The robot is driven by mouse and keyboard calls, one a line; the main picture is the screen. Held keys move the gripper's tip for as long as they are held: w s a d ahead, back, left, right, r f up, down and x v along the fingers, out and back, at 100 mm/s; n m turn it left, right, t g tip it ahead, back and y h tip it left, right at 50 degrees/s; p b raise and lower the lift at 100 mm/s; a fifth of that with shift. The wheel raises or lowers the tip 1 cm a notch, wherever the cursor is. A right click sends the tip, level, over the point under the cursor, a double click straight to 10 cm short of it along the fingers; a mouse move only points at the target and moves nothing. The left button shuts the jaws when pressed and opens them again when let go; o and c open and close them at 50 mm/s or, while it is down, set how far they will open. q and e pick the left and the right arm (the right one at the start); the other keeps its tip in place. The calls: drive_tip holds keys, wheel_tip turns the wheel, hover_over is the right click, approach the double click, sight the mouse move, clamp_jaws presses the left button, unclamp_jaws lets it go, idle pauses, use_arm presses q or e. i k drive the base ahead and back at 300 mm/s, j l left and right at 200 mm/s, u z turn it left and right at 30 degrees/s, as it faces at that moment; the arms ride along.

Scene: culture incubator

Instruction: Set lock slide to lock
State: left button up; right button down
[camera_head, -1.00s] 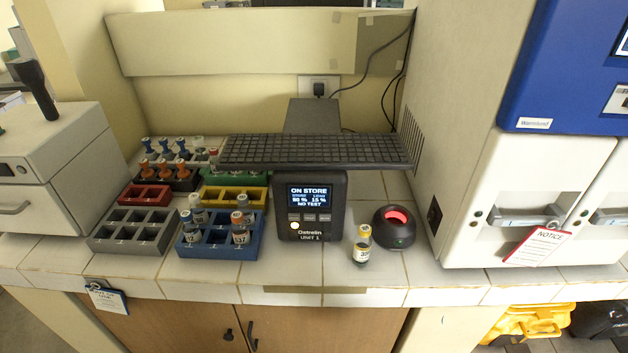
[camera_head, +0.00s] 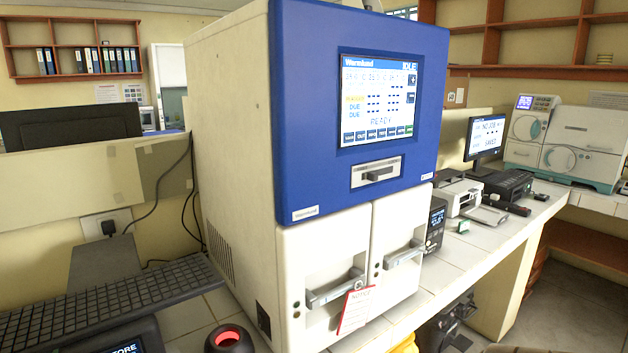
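The lock slide (camera_head: 376,174) is a dark handle in a pale horizontal plate on the blue upper front of the incubator (camera_head: 290,120), just below its screen. Its labels are too small to read, so I cannot tell which setting it is at. The screen (camera_head: 379,100) shows "IDLE" and "READY". Two white doors with grey handles (camera_head: 335,288) are below, and both look closed. A "NOTICE" tag (camera_head: 356,310) hangs from the left door handle. Neither of my grippers is in view.
A small black unit (camera_head: 436,224), a white printer (camera_head: 460,195) and a monitor (camera_head: 485,138) stand to the right on the tiled bench.

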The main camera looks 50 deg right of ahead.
sight(372, 175)
drive_tip(key=z, duration=2)
